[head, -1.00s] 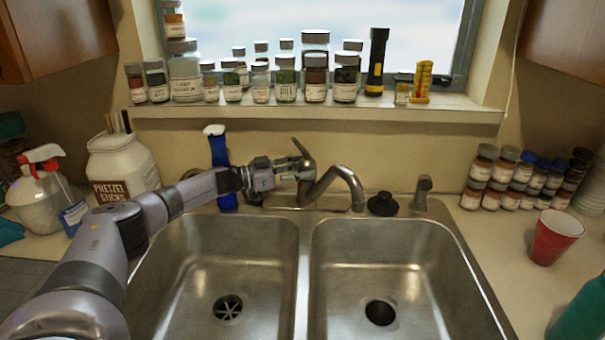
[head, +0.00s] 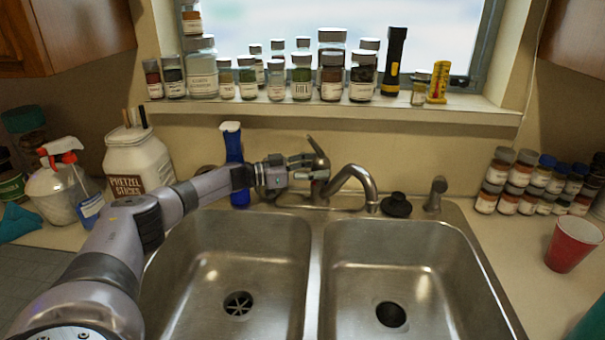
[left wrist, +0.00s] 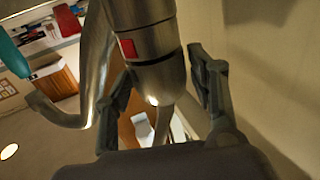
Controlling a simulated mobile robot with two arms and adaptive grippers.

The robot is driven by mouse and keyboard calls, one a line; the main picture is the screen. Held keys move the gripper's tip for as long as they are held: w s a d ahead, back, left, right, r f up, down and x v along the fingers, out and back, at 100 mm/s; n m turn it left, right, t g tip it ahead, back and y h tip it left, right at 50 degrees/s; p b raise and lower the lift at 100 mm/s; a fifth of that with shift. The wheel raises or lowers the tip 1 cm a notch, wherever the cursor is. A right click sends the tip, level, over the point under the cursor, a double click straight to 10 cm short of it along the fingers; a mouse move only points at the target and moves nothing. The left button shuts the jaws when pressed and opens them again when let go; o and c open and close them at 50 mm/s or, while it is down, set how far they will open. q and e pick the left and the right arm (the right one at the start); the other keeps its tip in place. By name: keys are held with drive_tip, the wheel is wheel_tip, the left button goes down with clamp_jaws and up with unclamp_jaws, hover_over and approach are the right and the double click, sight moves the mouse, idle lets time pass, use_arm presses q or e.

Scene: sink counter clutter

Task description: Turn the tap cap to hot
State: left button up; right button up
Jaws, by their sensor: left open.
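The metal tap stands behind the double sink, with its curved spout (head: 361,181) reaching right and its lever cap (head: 316,147) tilted up and to the left. My left gripper (head: 312,168) is at the tap's body, just below the lever. In the left wrist view the open fingers (left wrist: 160,88) stand on either side of the tap body (left wrist: 150,45), which has a red mark on its front left. Whether either finger touches the metal I cannot tell. The spout (left wrist: 88,85) runs down the left of that view. My right gripper is not in view.
A blue bottle with a white top (head: 234,160) stands just behind my left forearm. A black stopper (head: 396,205) and a small metal sprayer (head: 436,192) are right of the spout. Jars line the sill above. Both sink basins (head: 235,255) are empty.

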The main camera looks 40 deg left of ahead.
use_arm(q)
drive_tip(key=shift+s+d+r+n+t+y+p, duration=0.15)
drive_tip(key=shift+n+t+y+p, duration=0.5)
drive_tip(key=shift+y+p, duration=0.35)
drive_tip(key=shift+n+t+y, duration=0.25)
drive_tip(key=shift+n+y, duration=0.05)
drive_tip(key=shift+n, duration=0.05)
drive_tip(key=n+y, duration=0.1)
drive_tip(key=n+t+y, duration=0.1)
drive_tip(key=shift+d+f+y, duration=0.2)
drive_tip(key=shift+f+y, duration=0.1)
drive_tip(key=shift+n+t+y, duration=0.4)
drive_tip(key=shift+n+y, duration=0.1)
drive_tip(key=shift+y, duration=0.4)
drive_tip(key=shift+r, duration=0.1)
drive_tip(key=shift+d+n+y, duration=0.1)
drive_tip(key=shift+n+y, duration=0.4)
drive_tip(key=shift+y, duration=0.1)
drive_tip(key=s+a, duration=0.3)
drive_tip(key=s, duration=1.4)
drive_tip(key=shift+a, duration=0.1)
drive_tip(key=shift+c, duration=0.2)
